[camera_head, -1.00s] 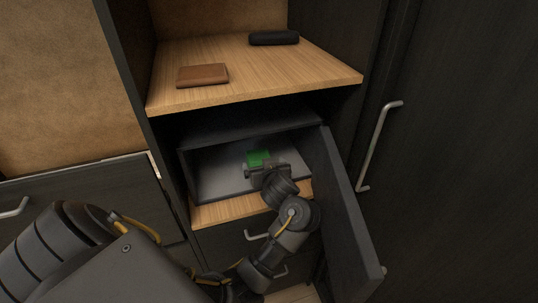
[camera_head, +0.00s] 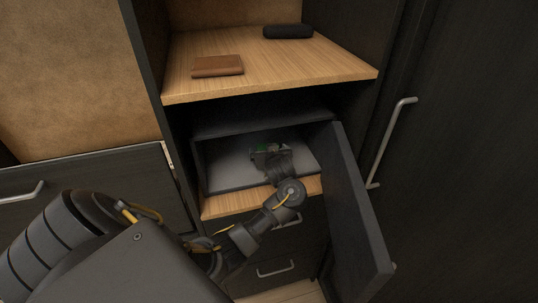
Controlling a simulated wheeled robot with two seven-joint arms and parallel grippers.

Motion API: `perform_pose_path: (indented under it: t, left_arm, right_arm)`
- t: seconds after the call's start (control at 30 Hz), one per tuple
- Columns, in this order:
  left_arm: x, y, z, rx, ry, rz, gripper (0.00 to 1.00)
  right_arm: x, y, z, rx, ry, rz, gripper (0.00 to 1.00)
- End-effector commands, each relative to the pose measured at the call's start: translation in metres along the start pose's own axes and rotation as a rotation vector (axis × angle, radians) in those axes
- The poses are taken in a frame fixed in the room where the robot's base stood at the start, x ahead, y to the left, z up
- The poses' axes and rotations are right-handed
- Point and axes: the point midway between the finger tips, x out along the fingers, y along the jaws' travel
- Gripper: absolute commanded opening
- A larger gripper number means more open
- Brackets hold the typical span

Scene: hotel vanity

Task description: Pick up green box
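The green box (camera_head: 262,147) lies inside the open grey compartment (camera_head: 225,165) of the cabinet. Only a small dark green patch of it shows; the rest is hidden behind my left gripper (camera_head: 268,149). The gripper is inside the compartment, right at the box, with its arm reaching in from the lower left. Its fingers are too small and dark to tell whether they are open or shut on the box. My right gripper is not in view.
The compartment's dark door (camera_head: 355,205) stands open on the right, close to my forearm. A wooden shelf (camera_head: 265,70) above holds a brown wallet (camera_head: 217,66) and a black case (camera_head: 287,31). Drawers with metal handles (camera_head: 276,268) are below.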

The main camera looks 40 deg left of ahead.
Motion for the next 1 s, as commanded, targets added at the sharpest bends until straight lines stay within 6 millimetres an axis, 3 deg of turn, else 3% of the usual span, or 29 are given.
perform_pose_path:
  t: [0.13, 0.37, 0.77, 1.0]
  left_arm:
    - [0.0128, 0.0001, 0.0005, 0.000, -0.001, 0.000, 0.98]
    - [0.0138, 0.0003, 0.0003, -0.001, -0.001, 0.001, 0.98]
    - [0.0136, 0.0001, 0.0005, -0.001, -0.001, 0.001, 0.47]
    - [0.0133, 0.0002, -0.0005, -0.002, 0.000, 0.001, 0.46]
  right_arm:
    - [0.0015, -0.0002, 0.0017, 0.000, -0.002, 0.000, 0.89]
    - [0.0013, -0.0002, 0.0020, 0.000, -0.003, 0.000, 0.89]
    - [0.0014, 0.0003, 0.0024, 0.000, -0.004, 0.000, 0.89]
    - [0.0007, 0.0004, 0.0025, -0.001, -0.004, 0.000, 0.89]
